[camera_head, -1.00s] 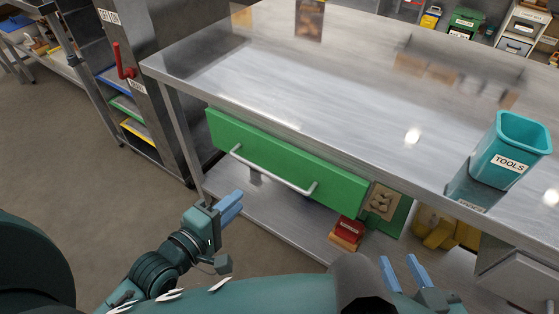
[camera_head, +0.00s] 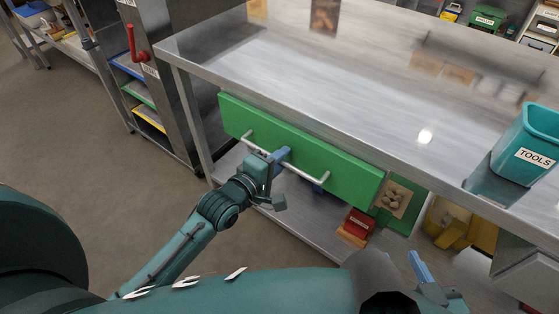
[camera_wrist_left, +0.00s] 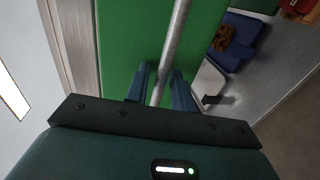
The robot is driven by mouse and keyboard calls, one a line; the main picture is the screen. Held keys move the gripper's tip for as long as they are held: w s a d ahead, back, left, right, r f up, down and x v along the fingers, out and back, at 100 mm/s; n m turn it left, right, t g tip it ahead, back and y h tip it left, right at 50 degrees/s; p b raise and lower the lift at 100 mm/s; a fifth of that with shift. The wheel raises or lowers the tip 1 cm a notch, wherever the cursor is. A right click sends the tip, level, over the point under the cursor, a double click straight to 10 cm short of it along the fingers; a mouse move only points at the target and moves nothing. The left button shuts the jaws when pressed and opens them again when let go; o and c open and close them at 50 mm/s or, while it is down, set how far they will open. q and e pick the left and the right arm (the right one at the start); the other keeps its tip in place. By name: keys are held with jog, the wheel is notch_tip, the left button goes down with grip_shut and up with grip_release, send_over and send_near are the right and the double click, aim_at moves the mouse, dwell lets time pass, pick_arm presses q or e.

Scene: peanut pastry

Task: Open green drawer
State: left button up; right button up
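The green drawer (camera_head: 330,160) sits under the steel table top, and its front looks flush, so it appears closed. Its silver bar handle (camera_head: 310,178) runs along the front. My left gripper (camera_head: 280,157) is at the left-middle part of the handle. In the left wrist view the handle (camera_wrist_left: 176,40) passes between the two blue fingers of my left gripper (camera_wrist_left: 162,85). The fingers stand apart with some space around the bar, so the gripper looks open. My right gripper (camera_head: 421,270) is low at the right with one blue finger visible, the other hidden behind a dark part of my body.
The steel table top (camera_head: 330,75) overhangs the drawer. A teal TOOLS bin (camera_head: 530,145) stands on its right side. A red box (camera_head: 358,222) and yellow bins (camera_head: 460,225) are on the lower shelf. The floor (camera_head: 120,205) in front of the drawer's left side is open.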

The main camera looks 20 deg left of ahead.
pick_arm(q)
jog(key=shift+c, duration=0.5)
grip_shut()
